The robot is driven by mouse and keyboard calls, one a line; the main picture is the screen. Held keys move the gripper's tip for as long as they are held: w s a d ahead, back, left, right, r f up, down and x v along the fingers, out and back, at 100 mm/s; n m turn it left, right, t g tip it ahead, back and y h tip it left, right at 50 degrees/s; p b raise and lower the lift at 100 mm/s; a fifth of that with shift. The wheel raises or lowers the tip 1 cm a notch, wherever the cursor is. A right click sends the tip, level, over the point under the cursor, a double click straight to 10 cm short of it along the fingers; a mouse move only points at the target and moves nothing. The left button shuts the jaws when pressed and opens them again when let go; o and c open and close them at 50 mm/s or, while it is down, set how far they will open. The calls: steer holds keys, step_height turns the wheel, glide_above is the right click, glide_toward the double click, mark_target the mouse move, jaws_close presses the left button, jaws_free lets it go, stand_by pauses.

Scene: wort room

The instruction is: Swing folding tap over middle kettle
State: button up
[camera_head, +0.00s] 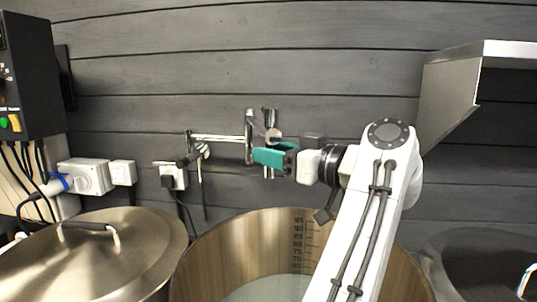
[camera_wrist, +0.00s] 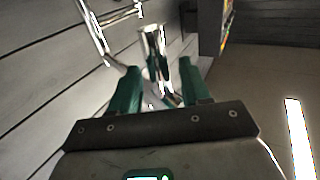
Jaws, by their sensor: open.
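The chrome folding tap (camera_head: 222,138) is fixed to the dark plank wall. Its arm reaches left from the jointed part beside my gripper, and its left end hangs near the gap between the lidded kettle and the middle kettle. The middle kettle (camera_head: 215,252) is open, with a level scale inside and pale liquid at the bottom. My gripper (camera_head: 272,157) has teal fingers and is at the tap's right-hand joint, above the kettle's back rim. In the wrist view my gripper (camera_wrist: 158,70) is open, with a chrome tap pipe (camera_wrist: 151,42) between or just beyond the fingers; contact is unclear.
A lidded steel kettle (camera_head: 130,245) stands at left, and a dark kettle (camera_head: 490,262) at right. A black control box (camera_head: 28,75) with cables and wall sockets (camera_head: 85,177) are at left. A steel hood (camera_head: 447,95) juts out at upper right.

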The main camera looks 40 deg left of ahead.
steer(key=d+b, duration=0.2)
steer(key=d, duration=0.7)
steer(key=shift+w+d, duration=0.1)
steer(key=shift+d+f, duration=0.1)
